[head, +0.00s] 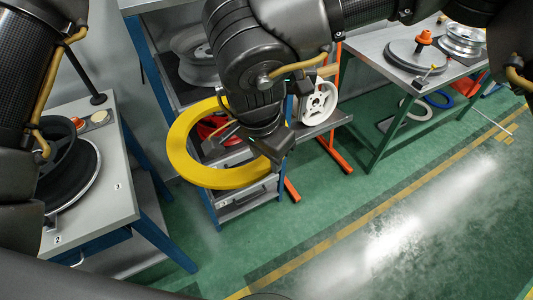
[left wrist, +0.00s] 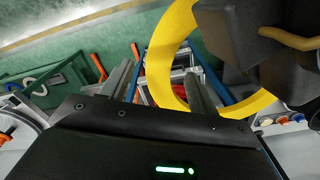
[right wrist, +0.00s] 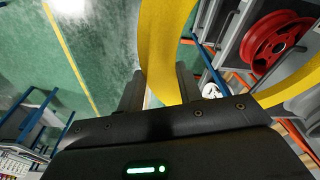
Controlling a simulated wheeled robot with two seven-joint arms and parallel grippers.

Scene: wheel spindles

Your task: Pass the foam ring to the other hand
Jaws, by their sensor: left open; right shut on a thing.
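The yellow foam ring (head: 190,168) hangs in the air in the middle of the head view, above the floor. My right gripper (head: 279,152) is shut on its right side; in the right wrist view the ring (right wrist: 160,30) runs between the right gripper's fingers (right wrist: 160,75). In the left wrist view my left gripper (left wrist: 162,72) is open. The ring (left wrist: 172,40) shows between and beyond its fingers, with my right gripper's dark body on the ring's other side. I cannot tell the gap to the ring. The left gripper is out of the head view.
A grey bench (head: 120,200) with a dark wheel stands at left. Another bench (head: 375,48) with wheel parts stands back right. The green floor at right is clear.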

